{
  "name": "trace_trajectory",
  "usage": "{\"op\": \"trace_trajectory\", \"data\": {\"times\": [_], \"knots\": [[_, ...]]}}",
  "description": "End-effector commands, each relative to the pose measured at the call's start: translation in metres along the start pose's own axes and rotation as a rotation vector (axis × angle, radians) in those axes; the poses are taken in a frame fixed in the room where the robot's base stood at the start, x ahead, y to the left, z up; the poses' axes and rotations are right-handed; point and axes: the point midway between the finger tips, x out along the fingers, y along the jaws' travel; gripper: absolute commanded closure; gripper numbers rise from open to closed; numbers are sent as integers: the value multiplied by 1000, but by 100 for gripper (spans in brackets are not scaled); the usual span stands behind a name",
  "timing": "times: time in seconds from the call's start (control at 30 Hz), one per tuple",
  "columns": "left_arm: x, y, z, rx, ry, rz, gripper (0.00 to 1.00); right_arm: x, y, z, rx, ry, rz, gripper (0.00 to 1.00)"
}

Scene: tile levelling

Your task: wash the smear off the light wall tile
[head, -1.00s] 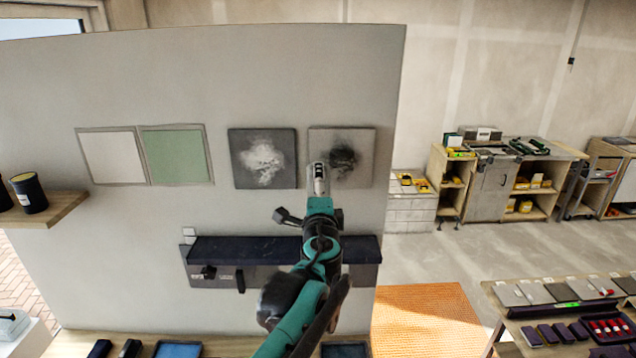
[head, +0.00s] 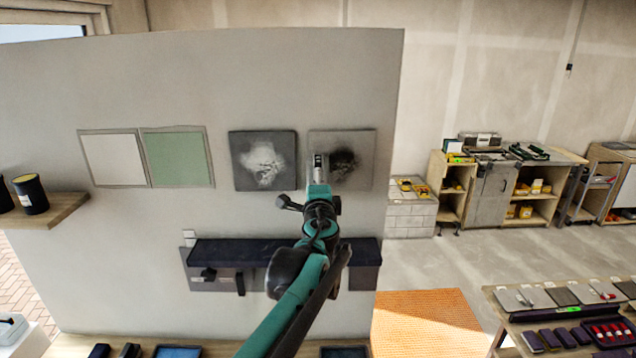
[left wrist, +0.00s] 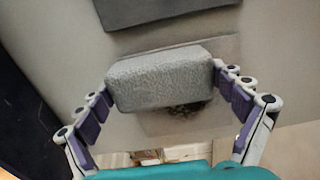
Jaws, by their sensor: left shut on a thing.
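The light wall tile (head: 362,142) is mounted on the grey wall panel, with a dark smear (head: 345,166) near its middle. My left gripper (head: 318,168) is in front of the tile's left part. In the left wrist view it is shut on a pale grey sponge-like block (left wrist: 160,78), with a finger at each end. The block hides part of the light tile (left wrist: 222,48); the dark smear (left wrist: 188,108) shows just past its edge. I cannot tell whether the block touches the tile. My right gripper is not in view.
A dark tile (head: 288,142) with a whitish smear hangs left of the light tile. White (head: 112,160) and green (head: 176,158) panels are further left. A dark shelf (head: 220,252) juts out below the tiles. A wooden shelf (head: 60,207) with black pots is at far left.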

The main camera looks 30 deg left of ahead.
Motion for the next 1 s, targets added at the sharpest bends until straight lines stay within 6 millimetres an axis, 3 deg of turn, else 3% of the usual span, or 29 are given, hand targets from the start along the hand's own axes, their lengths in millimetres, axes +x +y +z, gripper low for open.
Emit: {"op": "trace_trajectory", "data": {"times": [1.0], "knots": [[14, 0, 0, 0, -1, 0, 29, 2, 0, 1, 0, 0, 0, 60]]}}
